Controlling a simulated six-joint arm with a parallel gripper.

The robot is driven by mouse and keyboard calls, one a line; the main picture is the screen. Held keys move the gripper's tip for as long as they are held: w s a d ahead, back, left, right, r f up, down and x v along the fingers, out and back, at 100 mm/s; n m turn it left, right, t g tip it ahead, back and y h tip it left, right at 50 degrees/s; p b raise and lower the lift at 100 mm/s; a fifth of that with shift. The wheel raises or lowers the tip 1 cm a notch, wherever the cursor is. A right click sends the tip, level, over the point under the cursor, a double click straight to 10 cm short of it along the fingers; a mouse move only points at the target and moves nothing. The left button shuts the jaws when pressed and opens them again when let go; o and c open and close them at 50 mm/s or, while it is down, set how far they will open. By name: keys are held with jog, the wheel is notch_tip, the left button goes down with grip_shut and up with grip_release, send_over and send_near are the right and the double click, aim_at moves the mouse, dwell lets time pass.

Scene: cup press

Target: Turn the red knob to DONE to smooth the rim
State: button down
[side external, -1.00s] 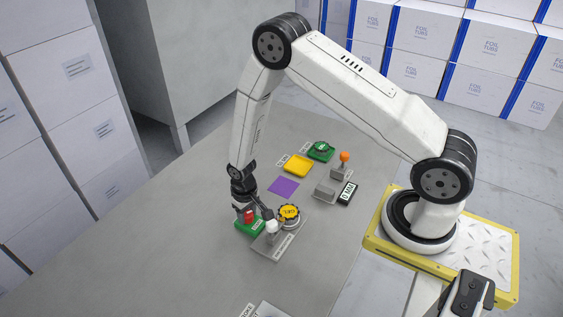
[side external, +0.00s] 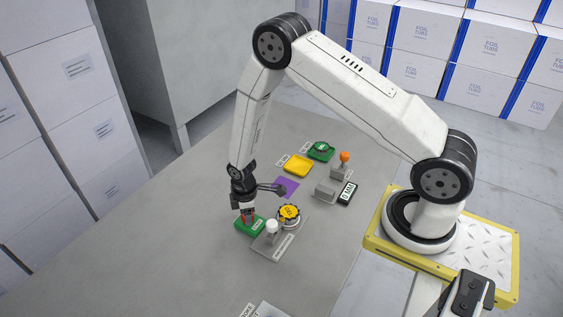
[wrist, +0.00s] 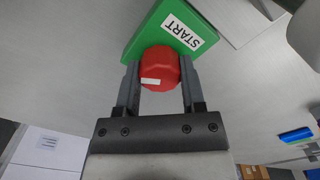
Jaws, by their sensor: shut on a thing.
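The red knob (wrist: 160,66) sits on a green base (wrist: 148,32) with a white START label (wrist: 183,30). A white mark on the knob lies across the picture toward the gripper in the wrist view. My gripper (wrist: 160,72) is shut on the knob, one finger on each side. In the side external view, my gripper (side external: 245,214) points down over the green base (side external: 250,225) and hides most of the knob. No DONE label is legible; the far part of the base is out of the wrist view.
Right beside the base stands a grey plate (side external: 264,250) with a white-topped post (side external: 271,226) and a yellow-topped round part (side external: 289,212). Beyond are a purple square (side external: 284,188), a yellow pad (side external: 298,166), a green device (side external: 321,151) and an orange-topped lever (side external: 345,157). The table's left is clear.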

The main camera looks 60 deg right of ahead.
jog(key=n, duration=1.1)
jog(key=shift+n, duration=0.3)
dwell(0.3)
jog(key=shift+c, duration=1)
grip_release()
jog(key=shift+r, duration=0.15)
jog(key=shift+r, duration=3.8)
